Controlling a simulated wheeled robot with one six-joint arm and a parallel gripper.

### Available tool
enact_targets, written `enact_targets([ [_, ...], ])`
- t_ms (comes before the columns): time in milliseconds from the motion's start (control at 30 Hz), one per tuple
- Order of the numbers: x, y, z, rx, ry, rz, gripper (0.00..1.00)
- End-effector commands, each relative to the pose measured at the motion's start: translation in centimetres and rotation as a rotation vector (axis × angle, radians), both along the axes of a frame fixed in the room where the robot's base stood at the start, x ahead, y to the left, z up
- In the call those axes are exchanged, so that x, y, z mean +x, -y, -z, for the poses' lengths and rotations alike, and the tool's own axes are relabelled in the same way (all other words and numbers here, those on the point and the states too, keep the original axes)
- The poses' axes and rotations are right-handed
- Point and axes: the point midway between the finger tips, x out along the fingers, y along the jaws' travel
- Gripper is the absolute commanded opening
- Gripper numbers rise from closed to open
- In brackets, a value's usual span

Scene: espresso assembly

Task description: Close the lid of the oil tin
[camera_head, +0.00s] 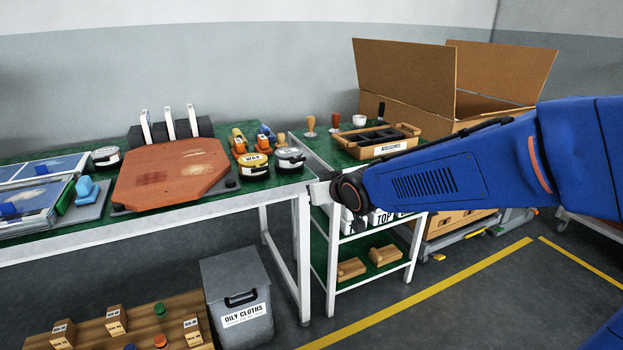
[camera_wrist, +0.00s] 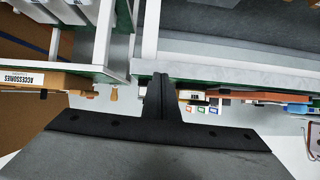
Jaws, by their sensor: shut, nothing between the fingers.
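Three round tins stand on the green-topped workbench (camera_head: 262,190) in the head view. One is yellow and labelled WAX (camera_head: 254,165). A silver tin with a dark top (camera_head: 290,161) stands just right of it, close to the bench's right end. Another pale tin (camera_head: 106,158) stands at the left, behind the blue-topped boxes. I cannot read the labels of the last two or tell their lid states, so which is the oil tin is unclear. My gripper (camera_head: 319,192) is shut and empty at the bench's right front corner, below and right of the silver tin. Its fingers (camera_wrist: 160,92) also show in the wrist view.
A wooden board (camera_head: 172,171) fills the bench's middle. A shelf cart with an accessories tray (camera_head: 377,140) stands right of the bench, close to my arm. Behind is a large open carton (camera_head: 405,85). A grey oily cloths bin (camera_head: 237,290) stands below in front.

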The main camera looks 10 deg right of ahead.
Motion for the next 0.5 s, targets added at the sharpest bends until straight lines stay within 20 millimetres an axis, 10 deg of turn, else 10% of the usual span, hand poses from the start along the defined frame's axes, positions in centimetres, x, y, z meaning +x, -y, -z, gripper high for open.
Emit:
enact_targets([
  [500,0.7,0.7,-8.9,0.743,-0.315,0.528,0.0],
])
